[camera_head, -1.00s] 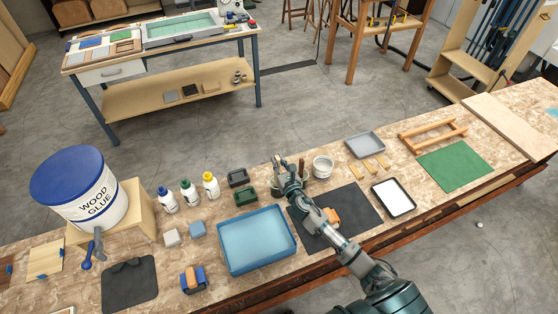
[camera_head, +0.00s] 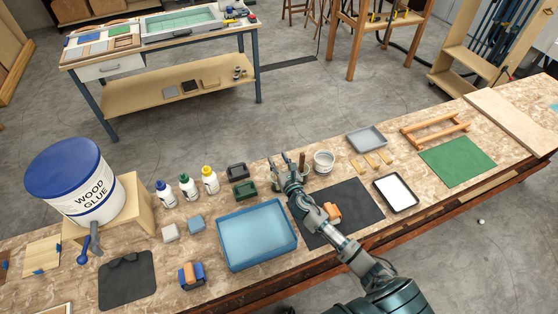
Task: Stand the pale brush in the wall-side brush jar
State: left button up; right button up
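My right gripper (camera_head: 281,166) is above the bench, beyond the blue tray's far right corner. Its fingers look spread apart, and I see nothing clearly held between them. Just right of it, a brown upright handle (camera_head: 302,160) rises from a dark jar (camera_head: 307,170) that is partly hidden by the gripper. A pale grey-white jar (camera_head: 323,163) stands to the right of that. I cannot make out the pale brush for sure; the gripper and arm may hide it. My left gripper is not in view.
The blue tray (camera_head: 257,237) lies left of my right arm, and a black mat (camera_head: 362,212) lies under it. Dark green and black blocks (camera_head: 244,189) and several bottles (camera_head: 188,187) stand to the left. A grey tray (camera_head: 367,140) and wooden strips (camera_head: 371,160) lie right.

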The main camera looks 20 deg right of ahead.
jog(key=s, duration=1.2)
jog(key=shift+a+f, duration=0.15)
jog(key=shift+a, duration=0.2)
dwell(0.4)
